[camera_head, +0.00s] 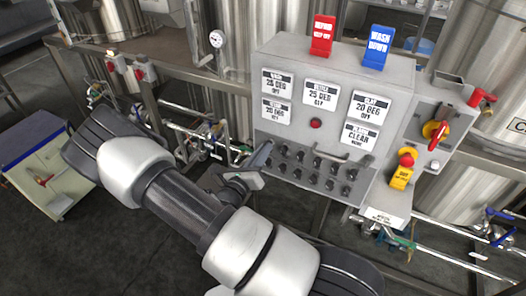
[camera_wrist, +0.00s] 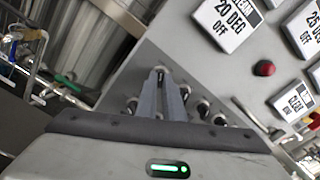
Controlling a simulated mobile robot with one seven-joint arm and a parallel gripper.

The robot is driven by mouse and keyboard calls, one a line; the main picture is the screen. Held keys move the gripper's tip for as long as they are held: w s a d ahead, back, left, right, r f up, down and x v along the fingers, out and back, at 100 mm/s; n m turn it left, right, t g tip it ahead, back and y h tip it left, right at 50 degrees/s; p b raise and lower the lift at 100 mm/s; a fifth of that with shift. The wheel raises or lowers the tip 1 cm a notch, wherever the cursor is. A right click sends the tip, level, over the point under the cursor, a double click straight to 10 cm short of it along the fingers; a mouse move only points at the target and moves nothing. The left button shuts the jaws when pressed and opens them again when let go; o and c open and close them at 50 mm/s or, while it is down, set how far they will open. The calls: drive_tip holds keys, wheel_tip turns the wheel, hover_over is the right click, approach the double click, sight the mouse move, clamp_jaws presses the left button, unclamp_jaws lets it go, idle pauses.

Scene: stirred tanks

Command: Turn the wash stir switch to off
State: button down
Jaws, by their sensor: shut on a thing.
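The grey control box (camera_head: 265,70) carries rows of small dark switches (camera_head: 332,166) along its lower front. My gripper (camera_head: 264,153) is at the left end of these rows, its fingers pointing at the panel. In the wrist view its two long grey fingers (camera_wrist: 162,78) are close together, shut on a small switch knob (camera_wrist: 160,70) at their tips. The knob is mostly hidden by the fingers, and its label and turn position cannot be read. Other switch knobs (camera_wrist: 203,107) show right of the fingers.
Several white display plates (camera_head: 320,94), a red button (camera_head: 316,124) and a handle (camera_head: 330,152) are on the panel. A red tag (camera_head: 322,35) and a blue tag (camera_head: 377,47) stand on top. A red-yellow isolator (camera_head: 435,130) is at right. Pipes and valves (camera_head: 205,140) lie left of the box.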

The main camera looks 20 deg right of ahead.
drive_tip(key=c, duration=1.9)
unclamp_jaws()
drive_tip(key=shift+o, duration=0.2)
drive_tip(key=shift+a, duration=0.1)
drive_tip(key=b+v, duration=0.1)
drive_tip(key=v, duration=1.6)
drive_tip(key=shift+s, duration=0.2)
